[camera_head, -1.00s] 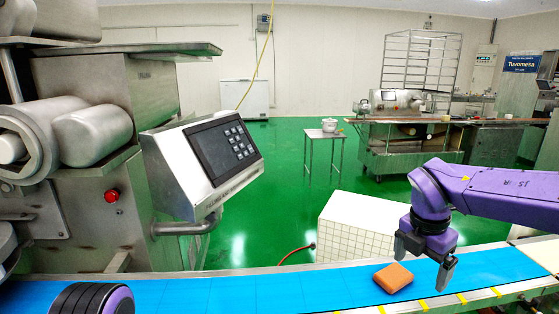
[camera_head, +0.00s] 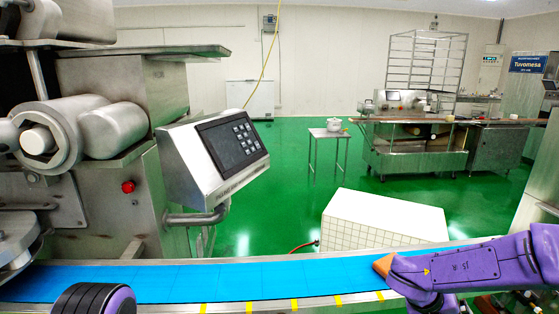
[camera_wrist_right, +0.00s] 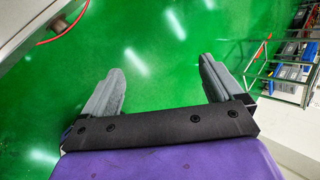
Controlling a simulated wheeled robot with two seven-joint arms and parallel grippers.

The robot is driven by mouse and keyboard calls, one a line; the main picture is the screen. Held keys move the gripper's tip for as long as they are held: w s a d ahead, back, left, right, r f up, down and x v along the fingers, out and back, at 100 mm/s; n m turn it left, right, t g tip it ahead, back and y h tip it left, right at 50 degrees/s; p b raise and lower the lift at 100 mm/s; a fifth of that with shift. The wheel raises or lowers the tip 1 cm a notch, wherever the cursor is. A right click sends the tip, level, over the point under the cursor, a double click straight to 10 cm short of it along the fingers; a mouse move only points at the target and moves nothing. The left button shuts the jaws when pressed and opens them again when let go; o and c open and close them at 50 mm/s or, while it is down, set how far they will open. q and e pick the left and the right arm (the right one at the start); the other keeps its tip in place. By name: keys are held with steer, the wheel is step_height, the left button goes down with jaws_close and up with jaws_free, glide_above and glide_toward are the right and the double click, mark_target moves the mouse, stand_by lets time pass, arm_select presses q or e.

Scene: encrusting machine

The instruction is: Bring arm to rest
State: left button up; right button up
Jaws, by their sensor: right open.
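My right arm (camera_head: 465,270) comes in from the right, low across the belt's right end in the head view. Its gripper is hidden or out of frame there. In the right wrist view my right gripper (camera_wrist_right: 162,68) is open and empty, its two grey fingers apart over green floor. My left gripper is not in view; a black and purple round part of mine (camera_head: 93,299) shows at the bottom left.
A steel machine with a tilted control panel (camera_head: 232,146) stands at the left behind the belt. A white tiled box (camera_head: 385,220) stands behind the belt. In the wrist view a metal rack (camera_wrist_right: 285,60) stands at the right.

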steer(key=s+f+n+t+h, duration=0.2)
steer(key=s+f+n+t, duration=0.35)
steer(key=f+n, duration=1)
steer(key=s+a+f+n+y, duration=0.2)
steer(key=s+f+n, duration=0.1)
steer(key=s+n, duration=0.2)
steer(key=s+a+f+n+g+y, duration=0.1)
steer(key=s+a+f+n+y, duration=0.1)
steer(key=s+n, duration=0.4)
steer(key=s+a+f+n+g+y, duration=0.1)
steer(key=s+f+n, duration=0.3)
steer(key=s, duration=0.4)
steer(key=shift+s+a+f+n+y, duration=0.3)
steer(key=shift+a+n+y, duration=0.15)
steer(key=shift+n, duration=0.4)
